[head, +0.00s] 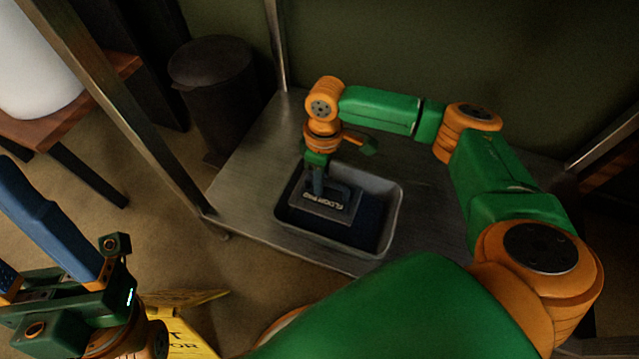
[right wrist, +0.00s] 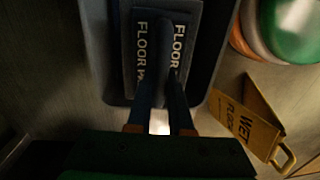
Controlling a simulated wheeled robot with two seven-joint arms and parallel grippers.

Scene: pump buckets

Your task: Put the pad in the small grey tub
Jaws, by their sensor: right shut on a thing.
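My right gripper (head: 318,187) reaches down from above, shut on the pad's handle. In the right wrist view the pad (right wrist: 188,18) lies beyond the two blue fingers, with the tub (right wrist: 98,50) around it. I cannot tell whether the pad touches the tub's dark bottom. My left gripper (head: 35,245) is at the lower left, away from the tub, its blue fingers apart and empty.
The tub stands on a metal shelf (head: 245,170) with upright posts (head: 120,100). A dark bin (head: 215,85) stands behind it on the left. A yellow wet floor sign (head: 190,335) is on the floor in front. A white container (head: 35,70) stands on a wooden table at the left.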

